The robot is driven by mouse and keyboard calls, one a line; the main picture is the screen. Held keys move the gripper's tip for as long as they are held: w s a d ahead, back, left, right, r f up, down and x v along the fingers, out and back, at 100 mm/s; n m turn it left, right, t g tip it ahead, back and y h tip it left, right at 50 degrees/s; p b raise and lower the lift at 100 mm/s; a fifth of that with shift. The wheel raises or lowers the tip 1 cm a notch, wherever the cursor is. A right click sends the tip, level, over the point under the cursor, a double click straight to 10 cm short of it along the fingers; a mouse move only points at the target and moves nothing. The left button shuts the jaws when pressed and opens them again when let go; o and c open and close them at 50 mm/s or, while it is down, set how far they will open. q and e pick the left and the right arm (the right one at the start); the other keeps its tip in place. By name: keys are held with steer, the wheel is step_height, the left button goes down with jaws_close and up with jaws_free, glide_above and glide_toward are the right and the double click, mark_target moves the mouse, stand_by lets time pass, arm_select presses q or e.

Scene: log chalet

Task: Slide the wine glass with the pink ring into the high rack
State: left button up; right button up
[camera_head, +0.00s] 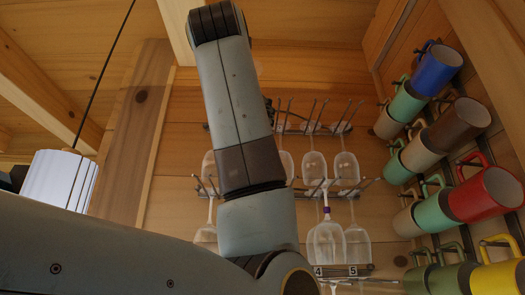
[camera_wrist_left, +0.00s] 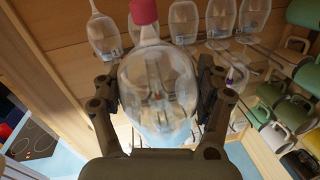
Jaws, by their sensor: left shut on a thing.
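My left gripper (camera_wrist_left: 160,84) is shut on the bowl of a clear wine glass (camera_wrist_left: 158,98) in the left wrist view. The bowl lies between the two dark fingers. A pink-red ring (camera_wrist_left: 143,12) sits on its stem at the top edge, and the foot is out of frame. The high rack (camera_head: 312,130) is the upper row of metal rods on the wood wall in the head view. Glasses hang from it bowl down, such as one glass (camera_head: 347,168). My left arm hides the rack's left part, the gripper and the held glass there. My right gripper is not in view.
A lower rack (camera_head: 345,190) holds more hanging glasses, one with a purple ring (camera_head: 327,210). Colored mugs, such as a red mug (camera_head: 487,194), hang on the right wall. A white lamp shade (camera_head: 60,180) is at left.

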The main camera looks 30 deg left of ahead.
arm_select(q)
steer(key=shift+s+r, duration=0.15)
steer(key=shift+r, duration=0.2)
steer(key=shift+s+a, duration=0.1)
